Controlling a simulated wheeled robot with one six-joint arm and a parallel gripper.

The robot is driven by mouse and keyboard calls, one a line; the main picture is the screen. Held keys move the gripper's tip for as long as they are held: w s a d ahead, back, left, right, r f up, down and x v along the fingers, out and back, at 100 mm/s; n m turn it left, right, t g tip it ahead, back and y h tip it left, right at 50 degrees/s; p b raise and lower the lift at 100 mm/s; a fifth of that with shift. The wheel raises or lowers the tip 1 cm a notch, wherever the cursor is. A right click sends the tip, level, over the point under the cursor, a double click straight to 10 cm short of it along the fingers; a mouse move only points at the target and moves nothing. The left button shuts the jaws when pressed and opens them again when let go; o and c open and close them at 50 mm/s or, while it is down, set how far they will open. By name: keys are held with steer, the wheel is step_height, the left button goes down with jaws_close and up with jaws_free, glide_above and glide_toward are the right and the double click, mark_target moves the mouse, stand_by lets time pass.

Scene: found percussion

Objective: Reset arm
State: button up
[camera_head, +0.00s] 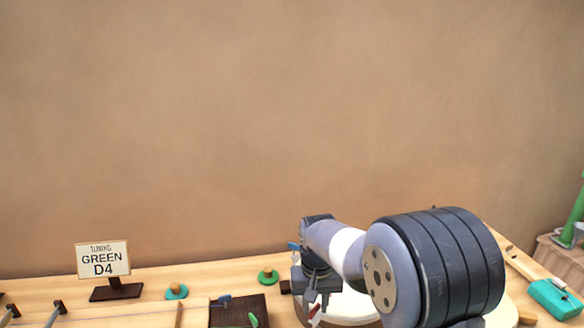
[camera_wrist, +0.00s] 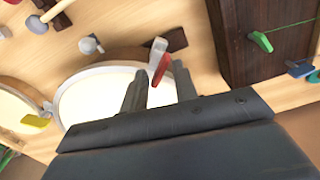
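My gripper (camera_head: 318,300) points down over the table near the rim of a white-topped drum (camera_head: 345,306). In the wrist view my gripper (camera_wrist: 159,77) has its two dark fingers apart, so it is open. A small lever with a grey end and a red part (camera_wrist: 161,62) shows between the fingertips, seemingly beyond them at the rim of the drum (camera_wrist: 90,98); I see no finger closed on it. A bit of red also shows under the gripper in the head view. My arm hides much of the drum there.
A sign reading "TUNING GREEN D4" (camera_head: 103,261) stands at the left. Teal (camera_head: 176,292) and green (camera_head: 268,276) knobbed discs lie on the table (camera_head: 140,280). A dark wooden box (camera_head: 232,315) with blue and green levers is left of the gripper. A teal-headed tool (camera_head: 553,298) lies at right.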

steer(key=shift+n, duration=1.3)
steer(key=shift+s+b, duration=0.1)
steer(key=shift+b, duration=0.2)
